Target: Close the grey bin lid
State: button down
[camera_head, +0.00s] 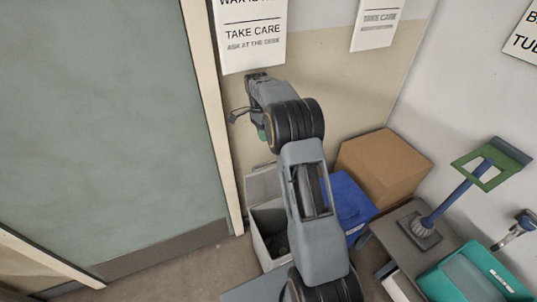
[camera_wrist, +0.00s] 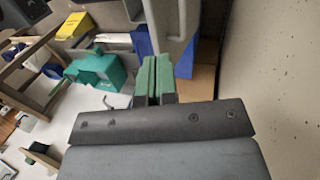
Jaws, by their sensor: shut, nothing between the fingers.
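The grey bin (camera_head: 257,241) stands on the floor against the wall, right of the door, with its top open. Its grey lid (camera_head: 262,184) is raised at the back of the bin, towards the wall. My arm crosses in front and hides the right part of the bin. My gripper (camera_head: 262,134) is above the lid near the wall, apart from it as far as I can tell. In the wrist view its green fingers (camera_wrist: 153,78) are together and empty.
A blue bin (camera_head: 350,203) stands just right of the grey one, with a cardboard box (camera_head: 386,166) behind it. The door (camera_head: 105,110) is at left.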

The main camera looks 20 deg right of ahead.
jog(key=x, duration=1)
jog(key=shift+d+b, duration=0.15)
jog(key=shift+b, duration=0.25)
jog(key=shift+f, duration=0.15)
